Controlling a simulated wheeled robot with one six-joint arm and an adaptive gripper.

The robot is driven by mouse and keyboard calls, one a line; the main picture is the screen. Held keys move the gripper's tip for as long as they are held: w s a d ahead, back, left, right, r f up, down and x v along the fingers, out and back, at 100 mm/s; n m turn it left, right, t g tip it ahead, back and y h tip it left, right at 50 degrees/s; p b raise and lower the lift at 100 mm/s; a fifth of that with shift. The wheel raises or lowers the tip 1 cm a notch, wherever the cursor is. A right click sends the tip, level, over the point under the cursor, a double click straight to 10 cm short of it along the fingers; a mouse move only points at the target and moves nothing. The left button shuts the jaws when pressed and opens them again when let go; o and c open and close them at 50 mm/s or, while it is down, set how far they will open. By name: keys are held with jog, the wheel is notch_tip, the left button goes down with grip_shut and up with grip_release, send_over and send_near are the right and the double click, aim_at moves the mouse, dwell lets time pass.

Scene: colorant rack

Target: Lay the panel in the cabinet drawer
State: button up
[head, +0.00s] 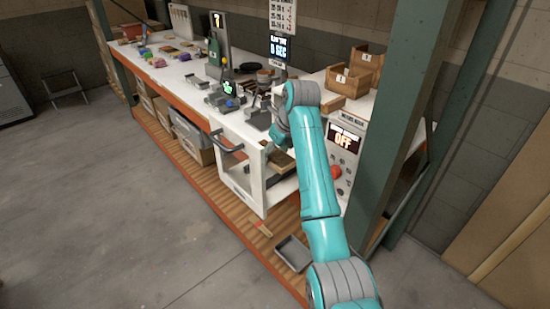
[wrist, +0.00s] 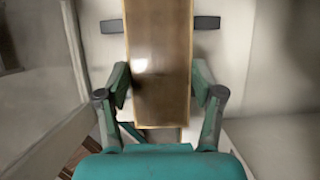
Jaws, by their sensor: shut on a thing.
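The panel (wrist: 160,50) is a brown, glossy, flat piece with a thin gold edge. It sits lengthwise between the fingers of my gripper (wrist: 160,84), which is shut on it. In the head view the panel (head: 281,160) shows as a small brown piece below my wrist, partly hidden by my arm.
The long bench (head: 190,72) holds small devices, coloured pieces and a display post. Wooden boxes (head: 352,74) stand at the back right, near a green post (head: 397,120). A grey tray (head: 293,253) lies on the lower shelf.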

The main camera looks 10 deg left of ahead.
jog(key=shift+f, duration=1.15)
jog(key=shift+f, duration=0.1)
jog(key=o, duration=1.2)
